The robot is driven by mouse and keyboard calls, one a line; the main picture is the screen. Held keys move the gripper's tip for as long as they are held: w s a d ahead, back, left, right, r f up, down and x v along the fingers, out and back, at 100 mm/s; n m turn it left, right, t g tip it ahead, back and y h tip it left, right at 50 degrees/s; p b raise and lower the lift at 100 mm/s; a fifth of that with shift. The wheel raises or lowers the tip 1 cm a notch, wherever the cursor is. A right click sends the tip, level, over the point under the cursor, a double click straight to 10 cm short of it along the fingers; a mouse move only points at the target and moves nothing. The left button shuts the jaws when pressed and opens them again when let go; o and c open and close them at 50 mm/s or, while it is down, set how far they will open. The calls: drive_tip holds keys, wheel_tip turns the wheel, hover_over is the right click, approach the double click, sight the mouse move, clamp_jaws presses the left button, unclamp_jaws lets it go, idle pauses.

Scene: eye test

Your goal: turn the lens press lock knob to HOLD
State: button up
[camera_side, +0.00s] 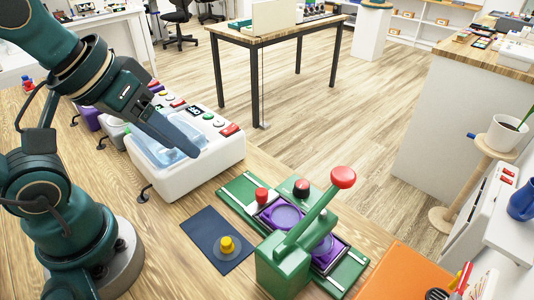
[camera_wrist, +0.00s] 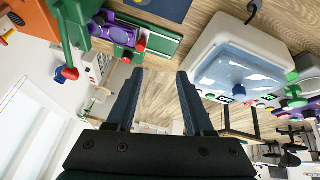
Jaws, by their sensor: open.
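The green lens press (camera_side: 285,270) stands on the wooden bench in the side view, with purple trays and a lever ending in a red ball (camera_side: 343,177). A red knob (camera_side: 262,195) and a red-topped black knob (camera_side: 301,188) sit on or by it; I cannot tell which is the lock knob, nor read any HOLD mark. In the wrist view the press's green base (camera_wrist: 162,41) is at upper left, with a red knob (camera_wrist: 141,45). My gripper (camera_side: 192,148) is over the white machine, apart from the press; in the wrist view its jaws (camera_wrist: 158,73) are open and empty.
The white machine (camera_side: 215,165) with a clear blue lid stands left of the press. A yellow knob (camera_side: 227,244) rests on a dark mat (camera_side: 205,232) in front. An orange surface (camera_side: 400,275) lies at lower right. Open floor lies behind the bench.

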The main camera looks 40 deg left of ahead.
drive_tip(key=shift+o, duration=1.4)
drive_tip(key=w+r+n, duration=0.4)
drive_tip(key=w+r, duration=0.1)
drive_tip(key=w, duration=0.1)
drive_tip(key=n+g, duration=0.3)
drive_tip(key=g, duration=0.2)
hover_over(302, 184)
wheel_tip(302, 184, down, 15)
drive_tip(key=shift+a+f, duration=0.15)
drive_tip(key=shift+f, duration=0.05)
drive_tip(key=shift+g, duration=0.3)
drive_tip(key=shift+f, duration=2.65)
clamp_jaws()
